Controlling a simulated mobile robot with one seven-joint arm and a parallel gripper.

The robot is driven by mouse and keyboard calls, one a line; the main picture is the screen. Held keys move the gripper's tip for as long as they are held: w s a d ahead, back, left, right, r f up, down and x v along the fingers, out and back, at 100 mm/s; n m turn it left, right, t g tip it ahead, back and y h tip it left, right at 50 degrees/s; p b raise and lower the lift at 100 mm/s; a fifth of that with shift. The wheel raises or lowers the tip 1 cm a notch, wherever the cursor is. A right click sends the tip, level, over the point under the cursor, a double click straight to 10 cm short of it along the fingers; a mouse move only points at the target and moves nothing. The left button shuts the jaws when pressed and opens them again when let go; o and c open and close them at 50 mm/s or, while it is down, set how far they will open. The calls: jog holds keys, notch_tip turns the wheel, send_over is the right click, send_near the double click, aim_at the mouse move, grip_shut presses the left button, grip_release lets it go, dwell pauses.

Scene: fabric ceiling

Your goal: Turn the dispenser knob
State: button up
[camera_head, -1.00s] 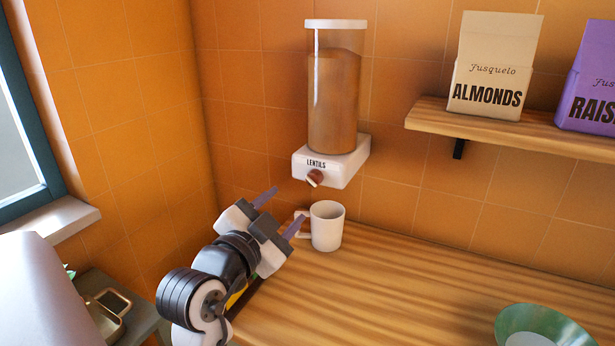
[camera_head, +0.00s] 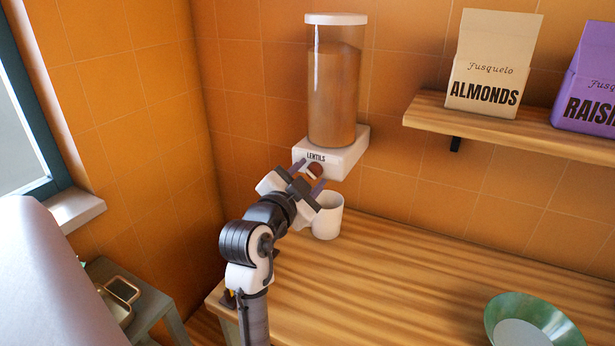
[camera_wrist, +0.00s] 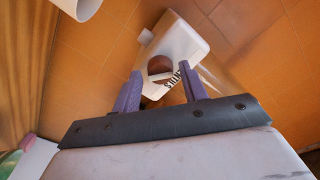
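The lentils dispenser (camera_head: 335,100) is a clear brown-filled cylinder on a white base, mounted on the tiled wall. Its round brown knob (camera_head: 316,170) is on the base's front, below the LENTILS label. My gripper (camera_head: 307,176) is open in front of the knob. In the wrist view, the knob (camera_wrist: 159,66) shows between and just beyond the two purple fingertips (camera_wrist: 160,82). I cannot tell whether the fingers touch it. A white mug (camera_head: 328,216) stands on the counter below the dispenser, partly hidden by my gripper.
The wooden counter (camera_head: 400,280) is mostly clear, with a green bowl (camera_head: 530,318) at its right front. A wall shelf (camera_head: 480,125) at the right holds an almonds box (camera_head: 490,62) and a purple raisins box (camera_head: 590,90). A metal-handled item stands at the lower left.

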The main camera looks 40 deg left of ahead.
jog(key=c, duration=0.7)
jog(key=shift+f+m+b, duration=0.25)
jog(key=shift+m+b, duration=0.15)
jog(key=shift+b, duration=0.45)
jog(key=shift+c, duration=0.2)
jog(key=m+b, duration=0.1)
jog(key=b, duration=0.1)
jog(key=shift+f+b, duration=0.1)
jog(key=shift+b, duration=0.2)
jog(key=m+b, duration=0.2)
jog(key=b, duration=0.1)
jog(key=shift+r+m+b, duration=0.3)
jog(key=shift+m+b, duration=0.3)
jog(key=shift+b, duration=0.05)
jog(key=o, duration=1)
